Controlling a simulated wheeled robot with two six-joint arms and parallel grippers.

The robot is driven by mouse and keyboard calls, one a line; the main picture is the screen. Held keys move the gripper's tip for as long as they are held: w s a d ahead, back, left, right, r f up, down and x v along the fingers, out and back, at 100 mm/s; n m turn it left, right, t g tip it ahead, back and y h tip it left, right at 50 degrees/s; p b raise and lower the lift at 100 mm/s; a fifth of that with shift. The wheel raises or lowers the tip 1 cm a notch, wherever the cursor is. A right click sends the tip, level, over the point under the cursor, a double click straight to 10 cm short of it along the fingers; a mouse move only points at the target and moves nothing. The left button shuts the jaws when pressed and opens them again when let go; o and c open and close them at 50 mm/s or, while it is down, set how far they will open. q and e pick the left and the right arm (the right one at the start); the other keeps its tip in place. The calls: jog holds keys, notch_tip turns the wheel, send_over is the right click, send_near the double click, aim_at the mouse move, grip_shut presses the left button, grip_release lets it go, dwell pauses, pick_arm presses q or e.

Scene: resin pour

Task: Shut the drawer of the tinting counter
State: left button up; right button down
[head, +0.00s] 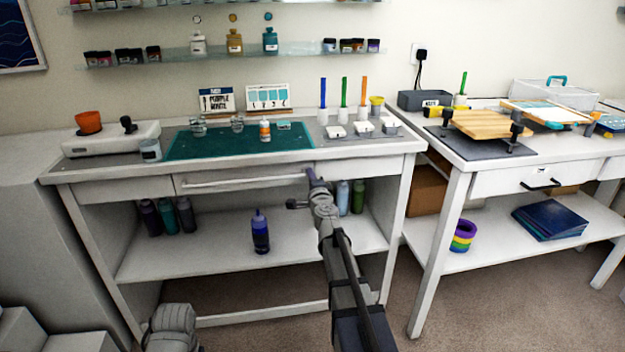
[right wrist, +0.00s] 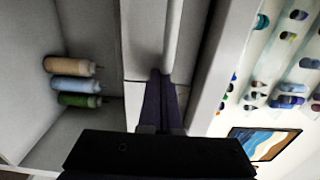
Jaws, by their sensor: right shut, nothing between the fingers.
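The tinting counter (head: 350,163) is the white bench on the left in the head view. Its wide middle drawer (head: 240,187) has a long pale bar handle (head: 245,180). The drawer front looks flush or nearly flush with the panels beside it; I cannot tell whether a small gap is left. My right gripper (head: 312,178) is at the right end of this drawer front, by the handle's end. In the right wrist view its dark fingers (right wrist: 165,92) are shut and empty, with their tips at or very near the drawer front (right wrist: 143,40). My left gripper is out of view.
A dark blue bottle (head: 260,232) stands on the counter's lower shelf, with more bottles (head: 186,215) behind on the left. A teal mat (head: 200,145) and small jars lie on the countertop. A second bench (head: 480,186) stands to the right. Carpet is clear in front.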

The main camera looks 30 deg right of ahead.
jog(key=shift+w+d, duration=0.2)
jog(key=shift+w, duration=0.2)
jog(key=v, duration=1.5)
jog(key=shift+w+a, duration=0.1)
jog(key=shift+a, duration=0.1)
